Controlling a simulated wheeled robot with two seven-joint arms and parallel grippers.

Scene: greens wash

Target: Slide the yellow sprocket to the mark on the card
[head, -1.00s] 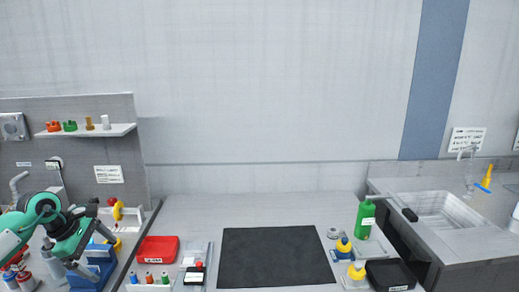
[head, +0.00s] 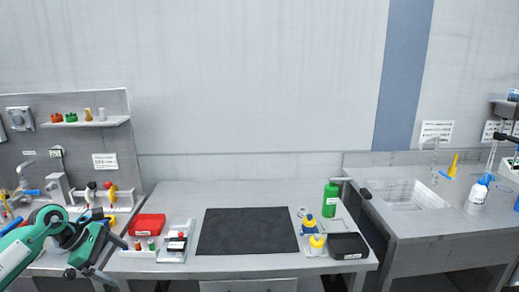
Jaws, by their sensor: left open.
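A small yellow part (head: 112,190), perhaps the yellow sprocket, stands at the white rail on the left bench; its teeth are too small to make out. A white card with print (head: 105,161) is on the grey back panel above it; I cannot make out any mark on it. My left gripper (head: 105,262) is open and empty at the lower left, nearer to me than the yellow part and apart from it. My left arm hides part of the left bench. My right gripper is not in view.
A red tray (head: 147,224) and a dark mat (head: 248,231) lie on the middle bench. A green bottle (head: 330,200) and a black tray (head: 348,246) stand at its right. A sink (head: 405,194) is further right. A shelf (head: 87,121) holds small coloured parts.

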